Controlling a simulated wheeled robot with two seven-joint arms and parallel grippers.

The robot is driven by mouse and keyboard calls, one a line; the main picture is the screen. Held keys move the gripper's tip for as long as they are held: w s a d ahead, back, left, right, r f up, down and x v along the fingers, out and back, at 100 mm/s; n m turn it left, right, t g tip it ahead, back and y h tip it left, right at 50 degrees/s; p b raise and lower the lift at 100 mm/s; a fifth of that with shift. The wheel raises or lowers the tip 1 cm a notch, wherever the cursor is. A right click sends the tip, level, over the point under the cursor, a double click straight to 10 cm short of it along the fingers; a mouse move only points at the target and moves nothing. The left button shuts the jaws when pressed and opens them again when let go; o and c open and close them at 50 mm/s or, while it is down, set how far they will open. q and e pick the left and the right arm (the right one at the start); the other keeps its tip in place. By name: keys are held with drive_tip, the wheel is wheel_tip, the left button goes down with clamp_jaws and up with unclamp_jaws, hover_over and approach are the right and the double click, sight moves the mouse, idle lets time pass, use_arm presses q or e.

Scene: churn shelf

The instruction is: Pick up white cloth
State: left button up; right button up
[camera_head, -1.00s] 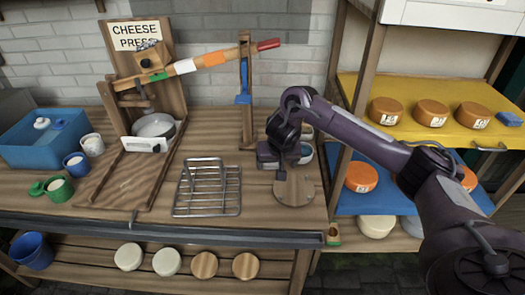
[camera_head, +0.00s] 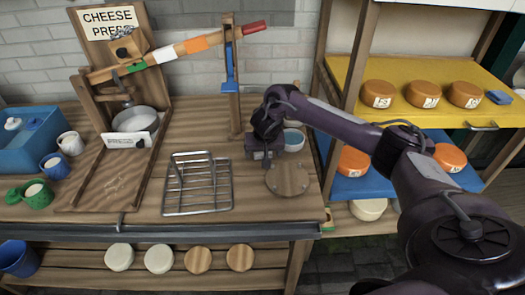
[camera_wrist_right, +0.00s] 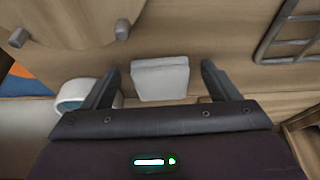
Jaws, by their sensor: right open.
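The white cloth (camera_wrist_right: 160,78) is a small folded pad lying on the wooden worktop in the right wrist view. My right gripper (camera_wrist_right: 160,68) is open, with one finger on each side of the cloth and a gap to it on both sides. I cannot tell how high the fingertips are above the worktop. In the head view my right gripper (camera_head: 266,152) points down behind the round wooden board, and it hides the cloth there. My left gripper is not in view.
The round wooden board (camera_head: 288,178) is just in front of my right gripper. A pale blue bowl (camera_head: 293,140) stands close on its right. A wire rack (camera_head: 198,185) and the cheese press (camera_head: 135,140) are to the left. A cheese shelf (camera_head: 440,125) stands on the right.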

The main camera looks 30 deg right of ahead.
sight(263, 154)
drive_tip(key=c, duration=1.1)
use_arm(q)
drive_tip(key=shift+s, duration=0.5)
use_arm(e)
drive_tip(key=shift+o, duration=0.2)
drive_tip(key=shift+r, duration=0.1)
